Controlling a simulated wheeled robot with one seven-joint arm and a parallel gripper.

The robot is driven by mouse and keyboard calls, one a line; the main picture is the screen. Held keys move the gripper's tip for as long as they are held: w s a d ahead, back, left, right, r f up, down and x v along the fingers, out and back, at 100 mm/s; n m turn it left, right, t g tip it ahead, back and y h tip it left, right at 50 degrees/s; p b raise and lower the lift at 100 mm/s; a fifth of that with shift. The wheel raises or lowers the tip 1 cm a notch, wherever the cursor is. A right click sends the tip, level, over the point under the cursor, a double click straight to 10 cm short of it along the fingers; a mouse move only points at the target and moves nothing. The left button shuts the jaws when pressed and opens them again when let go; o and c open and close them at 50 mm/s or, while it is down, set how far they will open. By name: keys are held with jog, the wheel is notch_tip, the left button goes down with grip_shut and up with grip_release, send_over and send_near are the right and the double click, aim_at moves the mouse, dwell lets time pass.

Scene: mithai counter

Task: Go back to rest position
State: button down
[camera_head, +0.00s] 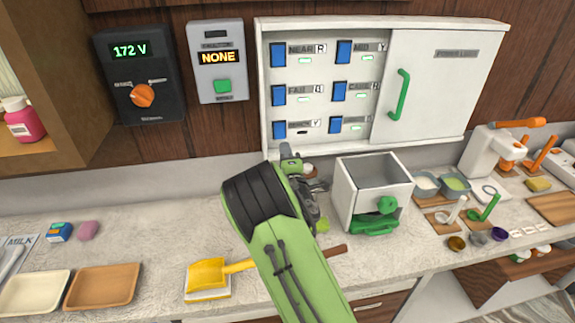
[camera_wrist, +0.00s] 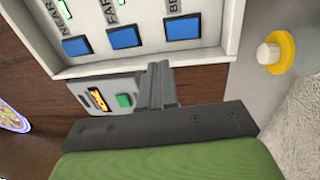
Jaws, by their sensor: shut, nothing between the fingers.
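My green arm reaches up from the bottom of the head view toward the back of the counter. My gripper (camera_wrist: 157,85) shows in the wrist view with its grey fingers together and nothing between them. In the head view the fingers are mostly hidden behind the arm. In the wrist view the fingertips lie across the lower edge of the white switch panel (camera_wrist: 150,55); I cannot tell whether they touch it. The panel is on the wall in the head view (camera_head: 365,90), with blue switches and green lights. Its sliding door with a green handle (camera_head: 402,95) covers the right part.
A white box machine (camera_head: 350,200) stands right of my arm. A voltage box (camera_head: 143,75) and a display box reading NONE (camera_head: 217,62) hang on the wall. The left-middle counter (camera_head: 150,220) is clear.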

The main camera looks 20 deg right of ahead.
jog(key=shift+s+a+r+b, duration=0.1)
jog(key=shift+s+b, duration=0.1)
jog(key=shift+s, duration=0.45)
jog(key=shift+s+a+r+b, duration=0.1)
jog(key=shift+s+b, duration=0.05)
jog(key=shift+s, duration=0.45)
jog(key=shift+s+d+r, duration=0.1)
jog(key=s+d+r+m+g+h, duration=0.3)
jog(key=s+d+m+g, duration=0.3)
jog(key=s+m, duration=0.55)
jog(key=s+a+m+g+y, duration=0.1)
jog(key=s+a+g+y, duration=0.1)
jog(key=s+a, duration=0.3)
jog(key=s+a+f+m+g+y, duration=0.1)
jog(key=s+a, duration=0.4)
jog(key=s, duration=0.6)
jog(key=s+a+m+g+y, duration=0.2)
jog(key=s+a+g+y, duration=0.2)
jog(key=s, duration=0.5)
jog(key=shift+a+f, duration=0.35)
jog(key=shift+a, duration=0.25)
